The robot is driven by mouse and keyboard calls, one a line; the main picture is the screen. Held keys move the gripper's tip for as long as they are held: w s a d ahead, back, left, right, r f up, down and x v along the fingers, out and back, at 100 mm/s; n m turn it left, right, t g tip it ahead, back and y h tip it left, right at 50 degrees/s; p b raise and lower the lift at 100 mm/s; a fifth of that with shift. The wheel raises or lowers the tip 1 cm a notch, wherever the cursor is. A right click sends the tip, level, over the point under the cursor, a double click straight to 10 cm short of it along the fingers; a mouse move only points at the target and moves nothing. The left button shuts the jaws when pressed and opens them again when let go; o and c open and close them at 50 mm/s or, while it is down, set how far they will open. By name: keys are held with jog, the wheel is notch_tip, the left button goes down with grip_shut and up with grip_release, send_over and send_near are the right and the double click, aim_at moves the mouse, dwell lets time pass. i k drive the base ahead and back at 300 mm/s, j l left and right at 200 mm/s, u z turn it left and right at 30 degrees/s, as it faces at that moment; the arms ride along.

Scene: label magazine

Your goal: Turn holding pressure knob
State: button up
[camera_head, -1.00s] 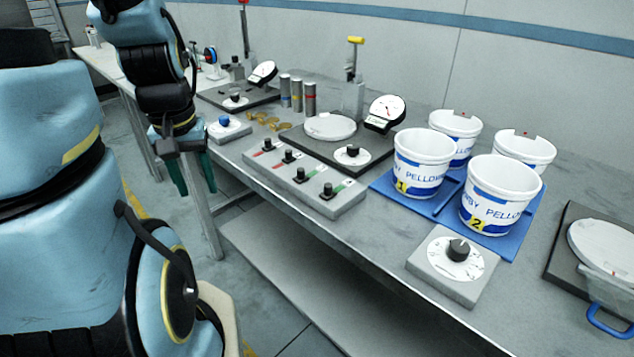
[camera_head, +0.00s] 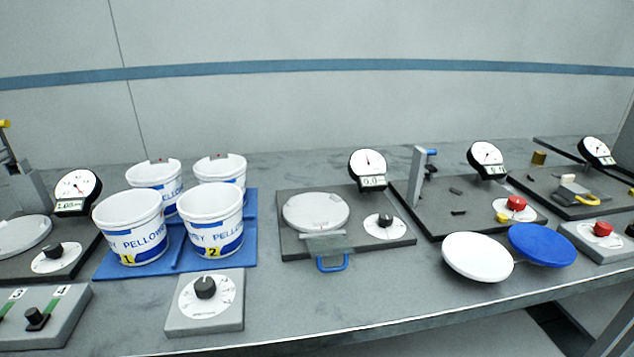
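Several dial knobs are in view, and I cannot read which one is labelled for holding pressure. A black knob (camera_head: 205,287) on a white dial sits on a grey box in front of the buckets. Another black knob (camera_head: 385,220) on a white dial is on the dark plate with a round disc and a gauge, right of the buckets. A third black knob (camera_head: 54,250) is on a similar plate at the left edge. Red knobs (camera_head: 516,203) and (camera_head: 602,229) are farther right. My gripper and arm are not in view.
White buckets (camera_head: 212,215) stand on a blue mat (camera_head: 250,231). Gauges (camera_head: 368,163) and (camera_head: 487,155) rise behind the plates. A white disc (camera_head: 478,257) and a blue disc (camera_head: 542,245) are near the right front edge. The table front is clear at center (camera_head: 330,305).

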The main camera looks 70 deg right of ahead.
aim_at(601, 229)
jog(key=k+l+z, duration=0.2)
jog(key=k+l, duration=0.7)
